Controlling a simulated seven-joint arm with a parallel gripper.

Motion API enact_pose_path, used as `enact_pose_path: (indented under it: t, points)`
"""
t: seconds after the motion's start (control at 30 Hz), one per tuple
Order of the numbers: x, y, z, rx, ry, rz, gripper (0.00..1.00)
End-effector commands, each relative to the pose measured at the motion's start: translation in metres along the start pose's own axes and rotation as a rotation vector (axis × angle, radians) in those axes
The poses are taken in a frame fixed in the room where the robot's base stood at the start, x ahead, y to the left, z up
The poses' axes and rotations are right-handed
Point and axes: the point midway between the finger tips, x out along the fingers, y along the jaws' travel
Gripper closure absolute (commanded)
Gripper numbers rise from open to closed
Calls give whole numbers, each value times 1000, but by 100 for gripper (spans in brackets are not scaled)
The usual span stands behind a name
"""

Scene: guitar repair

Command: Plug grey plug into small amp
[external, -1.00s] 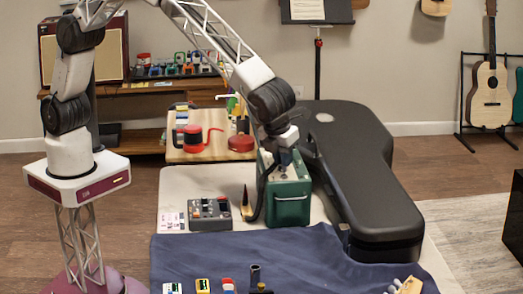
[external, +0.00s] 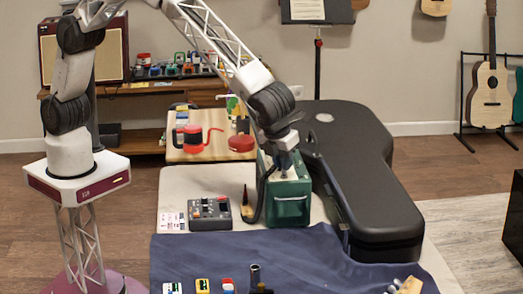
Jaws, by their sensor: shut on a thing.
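The small amp (external: 290,203) is a dark green box standing upright on the pale table top, left of the black guitar case. My gripper (external: 283,171) points down at the top of the amp and is shut. It holds what appears to be the grey plug, which is too small and too covered by the fingers to make out. A dark cable (external: 260,197) hangs from beside the gripper and loops down along the amp's left side. I cannot tell whether the plug's tip is in a socket.
The black guitar case (external: 365,185) lies close on the right. A grey pedal unit (external: 208,213) and a dark pointed item (external: 246,203) sit left of the amp. A dark blue cloth (external: 290,255) covers the front, with small items along its near edge.

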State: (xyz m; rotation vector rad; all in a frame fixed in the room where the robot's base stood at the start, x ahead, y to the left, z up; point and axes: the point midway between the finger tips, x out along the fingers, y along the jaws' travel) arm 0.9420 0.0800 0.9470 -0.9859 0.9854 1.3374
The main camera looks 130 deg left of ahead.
Motion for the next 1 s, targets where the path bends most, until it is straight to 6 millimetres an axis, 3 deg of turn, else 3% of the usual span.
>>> enact_pose_path:
  t: [0.37,0.4,0.57,0.77,0.9,1.0]
  points:
    - [1,0,0,0,0,-1,100]
    - [1,0,0,0,0,-1,80]
    - [1,0,0,0,0,-1,56]
    - [1,0,0,0,0,0,55]
    - [1,0,0,0,0,0,33]
    - [1,0,0,0,0,0,31]
